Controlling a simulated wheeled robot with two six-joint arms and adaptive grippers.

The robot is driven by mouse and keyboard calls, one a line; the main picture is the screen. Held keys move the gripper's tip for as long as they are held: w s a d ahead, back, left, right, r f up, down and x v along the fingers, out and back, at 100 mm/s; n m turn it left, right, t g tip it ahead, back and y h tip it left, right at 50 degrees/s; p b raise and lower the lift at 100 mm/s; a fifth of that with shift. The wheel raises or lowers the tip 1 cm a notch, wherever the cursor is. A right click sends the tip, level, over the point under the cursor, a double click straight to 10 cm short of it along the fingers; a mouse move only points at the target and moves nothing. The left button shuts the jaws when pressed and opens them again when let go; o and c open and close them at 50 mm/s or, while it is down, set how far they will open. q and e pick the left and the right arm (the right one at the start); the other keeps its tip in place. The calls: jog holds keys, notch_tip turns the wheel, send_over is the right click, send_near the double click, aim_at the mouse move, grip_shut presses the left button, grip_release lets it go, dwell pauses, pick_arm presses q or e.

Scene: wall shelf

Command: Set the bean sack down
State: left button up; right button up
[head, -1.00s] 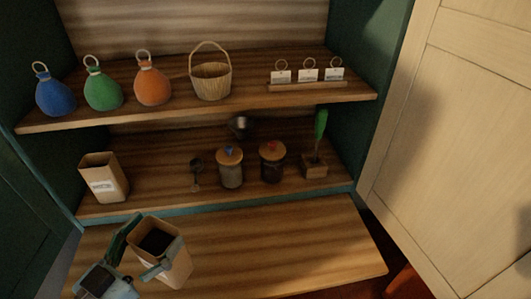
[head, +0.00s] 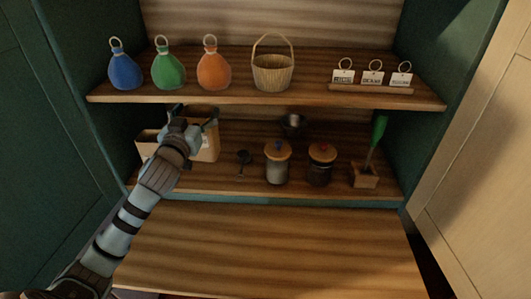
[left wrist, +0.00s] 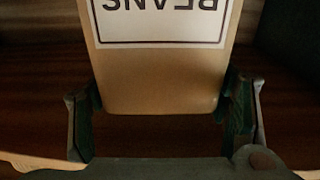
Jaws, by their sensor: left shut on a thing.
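The bean sack (head: 210,148) is a tan paper sack, held upright at the left part of the middle shelf (head: 220,183). My left gripper (head: 193,116) is shut on it, and my arm hides part of it. In the left wrist view the sack (left wrist: 160,75) fills the middle, its "BEANS" label upside down, with a green-padded finger on each side. Whether its base touches the shelf I cannot tell. My right gripper is not in view.
Another paper sack (head: 148,145) stands just left, partly hidden by my arm. The upper shelf (head: 210,92) runs above; the front board (head: 270,245) is clear.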

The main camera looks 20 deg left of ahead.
pick_arm(q)
jog(key=shift+w+a+f+n+y+b, duration=0.1)
jog(key=shift+a+f+n+y+b, duration=0.1)
jog(key=shift+a, duration=0.25)
jog(key=shift+w+a+f+n+y+b, duration=0.1)
jog(key=shift+a+f+n+y, duration=0.1)
jog(key=shift+a, duration=0.25)
notch_tip(320, 180, down, 8)
jog(key=shift+b, duration=0.95)
jog(key=o, duration=1.9)
jog(key=shift+o, duration=0.2)
jog(key=shift+s, duration=0.1)
jog(key=v, duration=1.2)
jog(key=shift+d+r, duration=0.15)
jog(key=shift+r, duration=0.15)
